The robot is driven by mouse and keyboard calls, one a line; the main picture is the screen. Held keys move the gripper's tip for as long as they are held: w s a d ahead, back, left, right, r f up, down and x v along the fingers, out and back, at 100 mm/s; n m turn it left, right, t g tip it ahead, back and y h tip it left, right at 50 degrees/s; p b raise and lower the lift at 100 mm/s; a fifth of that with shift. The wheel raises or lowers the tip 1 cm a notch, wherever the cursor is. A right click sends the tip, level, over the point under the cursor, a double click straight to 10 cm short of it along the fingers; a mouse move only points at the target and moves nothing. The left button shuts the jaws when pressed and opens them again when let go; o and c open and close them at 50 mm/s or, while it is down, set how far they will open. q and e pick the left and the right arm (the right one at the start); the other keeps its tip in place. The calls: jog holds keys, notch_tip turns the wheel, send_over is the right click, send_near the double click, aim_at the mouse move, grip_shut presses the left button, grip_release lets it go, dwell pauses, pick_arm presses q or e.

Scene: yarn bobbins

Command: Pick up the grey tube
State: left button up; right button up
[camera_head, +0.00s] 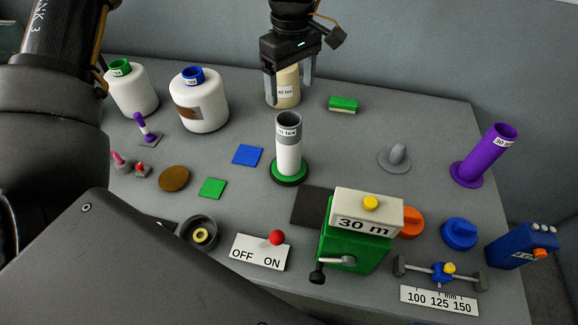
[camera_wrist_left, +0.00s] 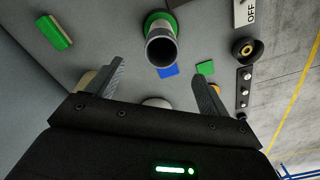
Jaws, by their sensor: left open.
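The grey tube (camera_head: 289,126) stands upright at the middle of the table. Its grey upper part has a "tex" label, with a white lower part and a green round base. In the left wrist view, I look at its open dark top (camera_wrist_left: 161,48), beyond the fingertips and roughly centred between them. My left gripper (camera_head: 290,94) hangs fingers down behind the tube and above its top, apart from it. It is open, and its fingers (camera_wrist_left: 158,70) spread with nothing gripped. My right gripper is not in view.
A cream bobbin (camera_head: 287,88) stands behind my left fingers.

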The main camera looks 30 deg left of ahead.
aim_at(290, 129)
pick_arm(q)
jog(key=shift+f+b, duration=0.55)
jog(key=shift+f, duration=3.3)
jog(key=shift+s+f+p, duration=0.2)
jog(key=shift+f+p, duration=0.5)
jog(key=shift+f, duration=1.9)
jog(key=shift+c, duration=0.4)
jog(key=c, duration=1.2)
